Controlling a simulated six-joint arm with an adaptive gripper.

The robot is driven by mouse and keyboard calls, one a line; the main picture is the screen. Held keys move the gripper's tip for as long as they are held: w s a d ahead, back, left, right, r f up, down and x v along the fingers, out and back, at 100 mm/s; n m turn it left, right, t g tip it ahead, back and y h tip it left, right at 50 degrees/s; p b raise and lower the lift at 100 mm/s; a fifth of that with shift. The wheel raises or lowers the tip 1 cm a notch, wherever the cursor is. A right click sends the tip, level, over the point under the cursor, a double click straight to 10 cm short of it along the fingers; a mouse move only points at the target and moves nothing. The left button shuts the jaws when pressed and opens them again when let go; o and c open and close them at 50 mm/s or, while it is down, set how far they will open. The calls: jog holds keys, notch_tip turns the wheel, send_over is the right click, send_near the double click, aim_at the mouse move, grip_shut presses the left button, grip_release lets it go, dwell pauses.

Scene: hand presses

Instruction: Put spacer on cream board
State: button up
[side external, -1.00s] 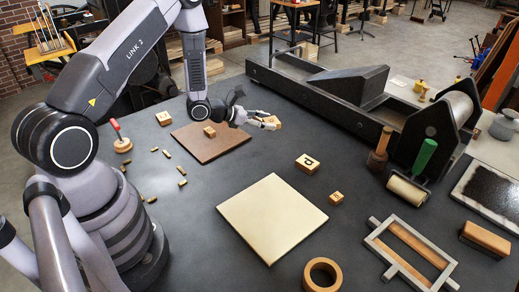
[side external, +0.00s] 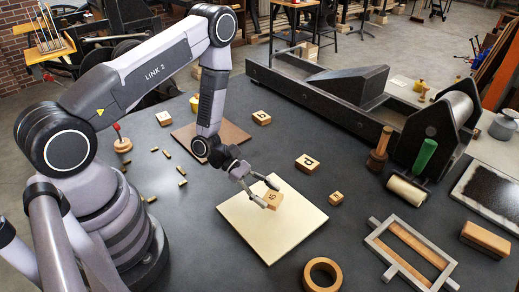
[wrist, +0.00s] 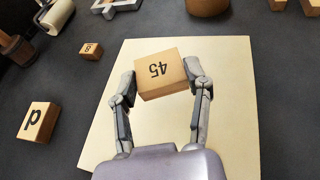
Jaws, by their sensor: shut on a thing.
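The cream board (side external: 245,222) lies flat on the dark table, below my gripper, and it fills much of the wrist view (wrist: 230,130). My gripper (side external: 271,196) is shut on a wooden block marked 45 (side external: 272,202). In the wrist view, the two fingertips press on opposite sides of this block (wrist: 160,75), with its marked face towards the camera. The block is over the cream board, slightly towards its far side. I cannot tell whether it touches the board or hangs just above it. No other thing is on the visible part of the board.
A wooden ring (side external: 322,274) and a metal frame (side external: 411,250) lie nearer. A brown board (side external: 225,138) lies behind, partly hidden by my arm, with another block (side external: 262,118) beside it.

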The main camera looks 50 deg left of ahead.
aim_at(266, 209)
jog(key=shift+f, duration=1.95)
jog(key=shift+f, duration=0.15)
jog(key=o, duration=0.9)
jog(key=shift+o, duration=0.2)
